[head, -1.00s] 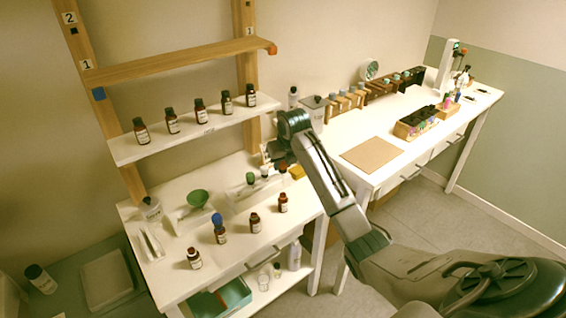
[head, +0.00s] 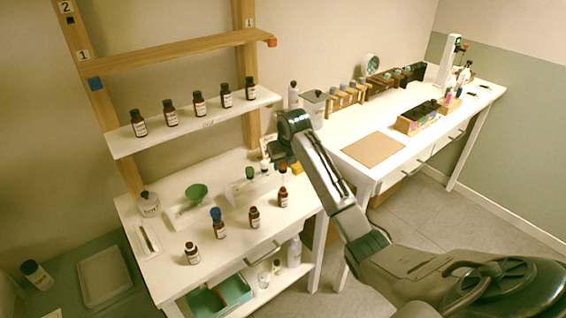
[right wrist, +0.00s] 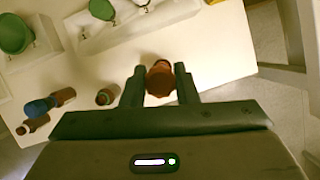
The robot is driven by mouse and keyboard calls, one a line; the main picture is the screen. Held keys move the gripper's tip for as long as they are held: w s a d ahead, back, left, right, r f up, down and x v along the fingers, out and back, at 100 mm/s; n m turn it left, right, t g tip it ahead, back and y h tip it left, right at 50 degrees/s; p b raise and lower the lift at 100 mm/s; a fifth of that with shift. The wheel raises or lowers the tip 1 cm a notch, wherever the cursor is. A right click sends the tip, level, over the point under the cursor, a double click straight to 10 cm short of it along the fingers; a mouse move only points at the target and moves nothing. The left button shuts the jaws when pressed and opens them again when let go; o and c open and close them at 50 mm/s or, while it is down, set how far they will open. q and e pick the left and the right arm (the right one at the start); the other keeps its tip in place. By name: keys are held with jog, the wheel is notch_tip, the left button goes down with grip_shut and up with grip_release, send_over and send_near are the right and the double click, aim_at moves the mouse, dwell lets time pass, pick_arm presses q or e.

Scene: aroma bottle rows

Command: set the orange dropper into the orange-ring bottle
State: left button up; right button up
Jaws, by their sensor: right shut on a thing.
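My right gripper (head: 281,158) is shut on the orange dropper (right wrist: 160,80), whose reddish-orange cap shows between the two fingers in the right wrist view. In the head view the dropper (head: 283,168) hangs just under the gripper, right above a brown bottle (head: 283,199) with a white label at the right end of the bench. Its tip and the bottle's mouth are too small to tell whether they touch. In the wrist view the dropper and fingers hide most of that bottle, so its ring colour is unclear. My left gripper is not in view.
Other brown bottles stand to the left: one nearby (head: 254,217), one with a blue dropper (head: 219,229), one at the front (head: 192,254). Behind are a white stand (head: 236,193) with a green dropper (head: 250,173) and a green funnel (head: 196,193). A shelf (head: 190,130) holds several bottles.

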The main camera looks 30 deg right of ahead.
aim_at(283, 180)
jog(key=shift+f, duration=0.25)
jog(key=shift+f+b, duration=2.1)
jog(key=shift+b, duration=0.2)
jog(key=shift+f, duration=0.1)
jog(key=shift+f+b, duration=1.35)
jog(key=shift+b, duration=0.05)
jog(key=o, duration=0.7)
